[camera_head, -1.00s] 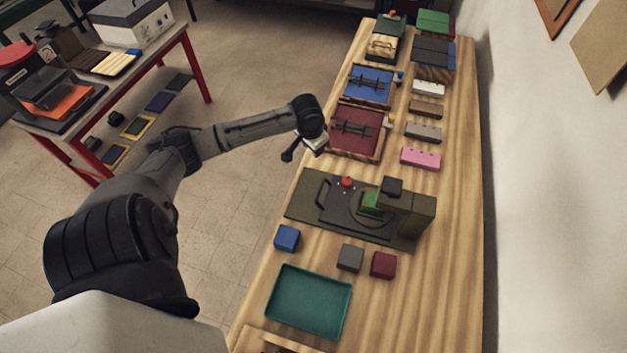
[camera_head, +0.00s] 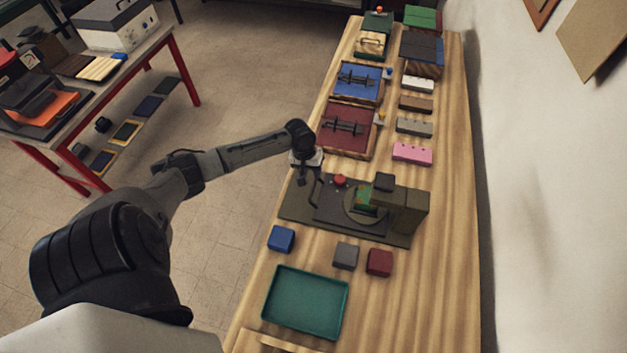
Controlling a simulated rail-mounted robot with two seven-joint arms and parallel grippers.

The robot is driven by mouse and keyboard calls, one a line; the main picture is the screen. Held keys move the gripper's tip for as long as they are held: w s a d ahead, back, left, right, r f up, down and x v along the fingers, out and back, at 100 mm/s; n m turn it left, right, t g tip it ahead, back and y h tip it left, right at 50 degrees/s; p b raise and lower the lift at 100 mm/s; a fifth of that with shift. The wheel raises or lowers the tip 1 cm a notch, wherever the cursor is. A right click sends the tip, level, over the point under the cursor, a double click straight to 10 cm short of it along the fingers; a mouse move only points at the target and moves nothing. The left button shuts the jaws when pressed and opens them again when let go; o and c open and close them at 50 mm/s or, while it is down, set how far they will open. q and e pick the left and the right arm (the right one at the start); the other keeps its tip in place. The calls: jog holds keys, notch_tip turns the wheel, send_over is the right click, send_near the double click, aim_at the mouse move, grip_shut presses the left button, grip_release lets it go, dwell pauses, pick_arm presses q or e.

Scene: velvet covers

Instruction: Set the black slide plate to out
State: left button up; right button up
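The black slide plate (camera_head: 332,206) lies flat on the olive-green base of a press-like machine (camera_head: 408,205) on the wooden bench. A dark upright handle (camera_head: 316,190) stands at its left end. A round dark disc with a green piece (camera_head: 364,200) sits at the plate's right side, beside the machine's head. My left gripper (camera_head: 303,178) points down just behind and left of the handle, very close to it. I cannot tell whether it touches the handle, and its fingers are too small and dark to read. My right gripper is not in view.
A red knob (camera_head: 340,180) stands at the plate's back edge. Blue (camera_head: 281,239), grey (camera_head: 345,256) and dark red (camera_head: 379,262) blocks and a green tray (camera_head: 304,302) lie in front. A red box (camera_head: 349,128) is behind. A wall borders the bench on the right.

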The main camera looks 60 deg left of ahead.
pick_arm(q)
jog(key=shift+w+d+f+b, duration=0.15)
jog(key=shift+w+f+b, duration=0.05)
jog(key=shift+f, duration=1.05)
jog(key=shift+w+d+f+b, duration=0.15)
jog(key=shift+f, duration=1.1)
grip_shut()
